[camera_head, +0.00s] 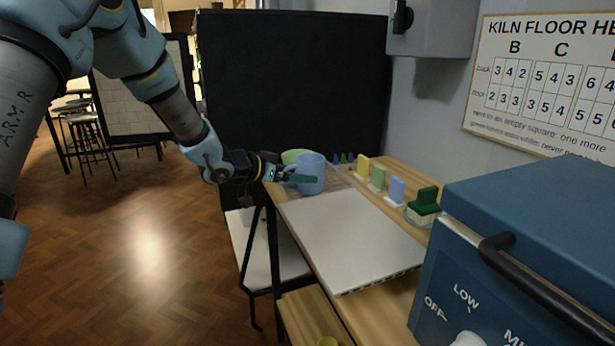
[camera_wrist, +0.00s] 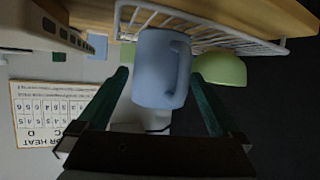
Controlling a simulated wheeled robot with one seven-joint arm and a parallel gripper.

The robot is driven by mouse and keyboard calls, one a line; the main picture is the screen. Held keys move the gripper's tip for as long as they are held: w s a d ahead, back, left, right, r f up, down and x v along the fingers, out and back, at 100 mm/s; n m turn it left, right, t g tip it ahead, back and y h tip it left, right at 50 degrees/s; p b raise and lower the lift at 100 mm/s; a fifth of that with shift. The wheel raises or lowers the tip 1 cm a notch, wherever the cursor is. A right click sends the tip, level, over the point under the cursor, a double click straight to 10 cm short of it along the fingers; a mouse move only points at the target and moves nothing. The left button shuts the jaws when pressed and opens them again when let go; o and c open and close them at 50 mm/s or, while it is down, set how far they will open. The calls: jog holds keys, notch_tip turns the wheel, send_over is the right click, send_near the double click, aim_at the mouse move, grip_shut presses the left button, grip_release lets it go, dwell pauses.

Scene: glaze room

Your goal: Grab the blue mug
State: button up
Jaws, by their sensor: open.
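The blue mug (camera_head: 311,174) stands near the far end of the wooden table. In the wrist view the blue mug (camera_wrist: 155,65) is in the middle, with its handle toward the right. My gripper (camera_head: 296,176) reaches in from the left beside the mug in the head view, one finger showing in front of its lower part. In the wrist view my gripper (camera_wrist: 158,76) is open, its two green fingers on either side of the mug with gaps to it. The fingers are not closed on it.
A green bowl (camera_head: 293,156) sits close behind the mug. A white wire rack (camera_wrist: 215,38) is near both in the wrist view. A white slab (camera_head: 345,235) covers the near table. Coloured samples (camera_head: 378,177) line the wall side. A blue kiln (camera_head: 550,220) stands at right.

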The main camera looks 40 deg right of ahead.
jog(key=p+x, duration=0.1)
jog(key=x, duration=0.4)
jog(key=shift+w+f+p, duration=0.1)
jog(key=shift+f+p, duration=0.05)
jog(key=shift+p, duration=0.15)
jog(key=c, duration=1.3)
